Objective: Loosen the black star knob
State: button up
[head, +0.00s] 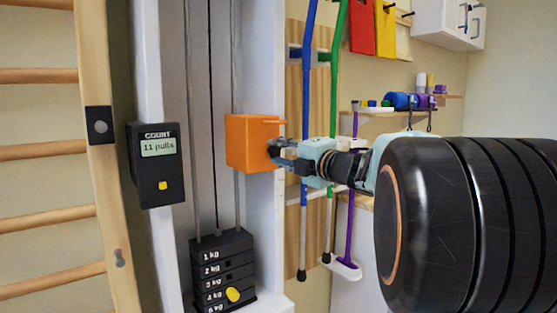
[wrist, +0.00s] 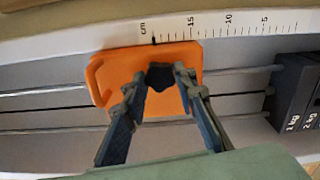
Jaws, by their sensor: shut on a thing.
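The black star knob (wrist: 160,77) sits on the face of the orange block (wrist: 105,82) in the wrist view. My gripper (wrist: 161,84) has its two fingers closed on either side of the knob. In the head view the orange block (head: 250,140) is on the white column's rails, and my gripper (head: 277,150) reaches it from the right. The knob is hidden there by the fingers. The wrist view shows a cm scale (wrist: 215,24) along the column edge beside the block, with a small black mark left of the 15.
A weight stack (head: 222,272) with a yellow pin (head: 233,295) stands below the block. A counter (head: 156,164) reading "11 pulls" hangs left of the rails, near wooden wall bars (head: 45,152). Blue (head: 307,75) and green (head: 337,75) poles hang behind my gripper.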

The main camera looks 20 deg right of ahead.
jog(key=n, duration=0.3)
jog(key=shift+n, duration=0.4)
jog(key=n, duration=0.3)
jog(key=shift+n, duration=0.3)
jog(key=n, duration=0.6)
jog(key=shift+d, duration=0.1)
jog(key=n, duration=0.7)
jog(key=shift+n, duration=0.3)
jog(key=n, duration=0.6)
jog(key=shift+n, duration=0.4)
jog(key=o, duration=1.2)
jog(key=shift+c, duration=0.2)
jog(key=shift+d, duration=0.1)
